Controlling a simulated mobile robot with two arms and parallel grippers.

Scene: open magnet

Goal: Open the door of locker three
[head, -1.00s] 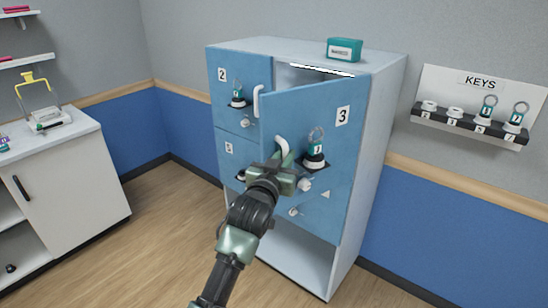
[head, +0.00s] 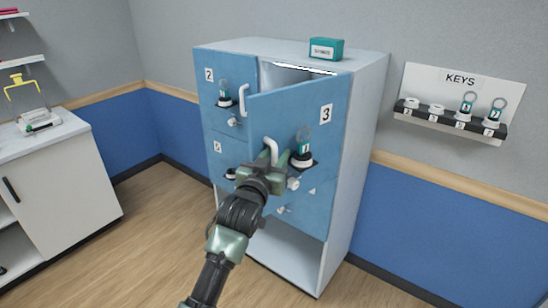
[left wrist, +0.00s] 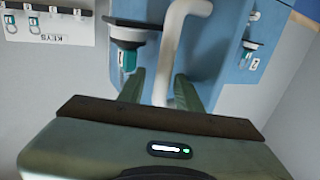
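The blue door of locker three (head: 325,150) stands ajar, its left edge swung out and a dark gap above it. A white curved handle (head: 271,150) is near that edge. My left gripper (head: 279,158) is at the handle. In the left wrist view the handle (left wrist: 164,55) passes between the fingers of my left gripper (left wrist: 161,82); they are apart, with small gaps visible beside it. A key with a teal tag (head: 304,146) sits in a black-and-white mount on the door, right of the handle. My right gripper is out of view.
Locker two (head: 212,100) is shut, with its own handle and key. A teal box (head: 326,49) stands on the cabinet top. A key rack (head: 455,118) hangs on the right wall. A white counter (head: 75,175) is at left; the floor between is clear.

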